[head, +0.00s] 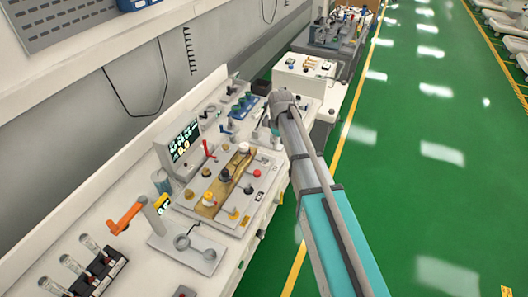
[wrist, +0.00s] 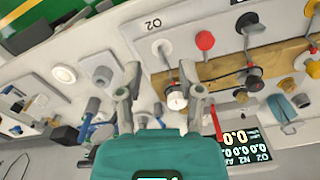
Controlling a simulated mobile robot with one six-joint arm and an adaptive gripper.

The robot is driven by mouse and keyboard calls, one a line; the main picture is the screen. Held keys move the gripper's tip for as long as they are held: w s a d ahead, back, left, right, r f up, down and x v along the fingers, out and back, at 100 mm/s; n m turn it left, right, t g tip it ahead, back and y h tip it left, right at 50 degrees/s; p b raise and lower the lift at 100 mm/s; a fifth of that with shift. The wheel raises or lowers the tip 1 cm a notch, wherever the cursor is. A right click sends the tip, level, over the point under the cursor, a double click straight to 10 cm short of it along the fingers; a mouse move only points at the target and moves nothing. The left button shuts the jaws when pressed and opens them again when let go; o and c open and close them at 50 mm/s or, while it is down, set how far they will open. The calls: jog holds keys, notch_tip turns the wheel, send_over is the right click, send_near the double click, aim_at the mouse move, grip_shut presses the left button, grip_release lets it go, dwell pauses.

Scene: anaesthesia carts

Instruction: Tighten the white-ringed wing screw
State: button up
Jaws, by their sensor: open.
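The white-ringed wing screw (wrist: 176,98) sits at one end of a gold-brown bar (wrist: 220,70) on the pale panel; in the head view it is the small white-based knob (head: 243,148) at the bar's far end. My gripper (wrist: 160,72) is open and empty. In the wrist view the screw appears between its fingers, close to the right finger; I cannot tell the depth gap. In the head view the fingers are hidden or too small to make out. A black-topped screw (wrist: 253,80) and a yellow one (head: 208,197) stand farther along the bar.
A red knob (wrist: 205,40) and a white knob (wrist: 162,47) stand on the panel nearby. A lit display (head: 184,140) rises behind it. An orange-handled device (head: 127,217) and a tube rack (head: 95,275) stand on the near bench. The green floor at right is clear.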

aim_at(265, 160)
jog(key=w+a+r+n+p, duration=0.1)
jog(key=w+a+n, duration=0.1)
jog(key=w+a, duration=0.2)
jog(key=shift+a+r, duration=0.4)
jog(key=shift+a, duration=0.3)
jog(key=shift+f, duration=0.25)
notch_tip(265, 160, down, 13)
jog(key=b, duration=1.3)
jog(key=shift+f+b, duration=0.15)
jog(key=shift+b, duration=0.25)
grip_shut()
